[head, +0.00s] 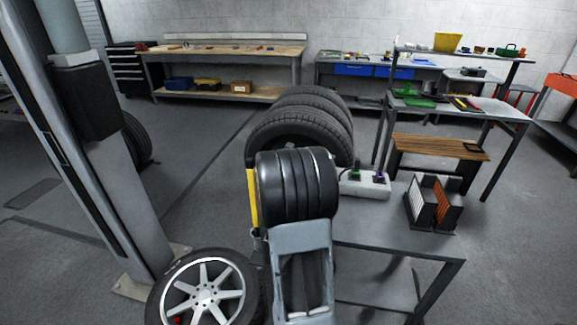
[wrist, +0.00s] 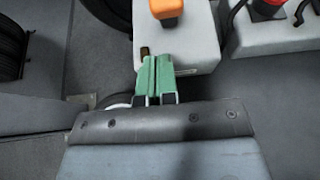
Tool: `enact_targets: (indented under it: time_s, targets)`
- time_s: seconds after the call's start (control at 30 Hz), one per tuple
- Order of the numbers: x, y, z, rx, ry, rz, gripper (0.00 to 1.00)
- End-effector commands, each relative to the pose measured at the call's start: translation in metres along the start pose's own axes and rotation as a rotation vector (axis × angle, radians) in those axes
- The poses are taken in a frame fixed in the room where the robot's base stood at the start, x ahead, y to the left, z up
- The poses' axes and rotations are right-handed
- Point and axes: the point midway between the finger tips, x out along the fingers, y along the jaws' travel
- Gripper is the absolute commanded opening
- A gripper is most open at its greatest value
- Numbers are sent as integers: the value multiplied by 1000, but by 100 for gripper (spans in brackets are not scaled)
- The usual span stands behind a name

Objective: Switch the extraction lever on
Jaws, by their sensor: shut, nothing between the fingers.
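In the wrist view an orange handle (wrist: 166,8) stands on a white box (wrist: 190,45) at the top middle; it looks like the extraction lever, but its upper part is cut off by the frame. My gripper (wrist: 155,60) has its green fingers shut together with nothing between them. The fingertips overlap the lower left part of the box in the picture, below the orange handle and apart from it. I cannot tell whether they touch the box. In the head view my arm hides the gripper and the handle.
A second pale box with a red knob (wrist: 268,8) and dark cables lies right of the white box. In the head view, a white unit (head: 366,187) with green and purple parts and a rack of panels (head: 433,205) stand on the grey table (head: 390,237). Tyres (head: 300,128) stand behind.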

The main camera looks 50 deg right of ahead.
Motion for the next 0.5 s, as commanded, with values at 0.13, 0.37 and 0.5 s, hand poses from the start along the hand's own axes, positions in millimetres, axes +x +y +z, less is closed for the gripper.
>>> enact_targets:
  time_s: [0.13,0.37,0.5]
  targets:
    - [12,0,18,1,-2,-1,0]
    - [22,0,28,1,-2,0,0]
    - [24,0,28,0,-1,0,0]
